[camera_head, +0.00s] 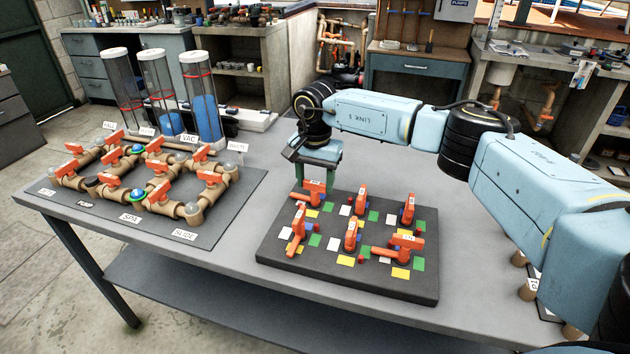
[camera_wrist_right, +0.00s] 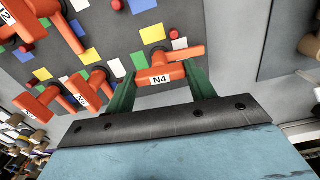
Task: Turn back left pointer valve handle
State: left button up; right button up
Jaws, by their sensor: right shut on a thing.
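The back left pointer valve handle (camera_head: 315,187) is orange and stands at the back left of the dark board (camera_head: 340,283). In the right wrist view the handle (camera_wrist_right: 166,75) carries the label N4, and its pointer end reaches to the right. My right gripper (camera_head: 318,173) comes down over this handle from behind. In the right wrist view its green fingers (camera_wrist_right: 165,68) lie on either side of the handle's body, shut on it. My left gripper is not in view.
Other orange handles stand close by on the board, including the back middle one (camera_head: 361,200) and the front left one (camera_head: 298,232). A brown pipe assembly (camera_head: 150,185) with orange valves stands at left. The grey table (camera_head: 228,240) is bare between them.

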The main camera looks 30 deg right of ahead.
aim_at(315, 183)
jog(key=shift+r+n, duration=0.1)
jog(key=shift+n, duration=0.4)
jog(key=o, duration=1)
notch_tip(315, 183, up, 13)
jog(key=shift+r+p, duration=0.15)
jog(key=shift+p, duration=0.2)
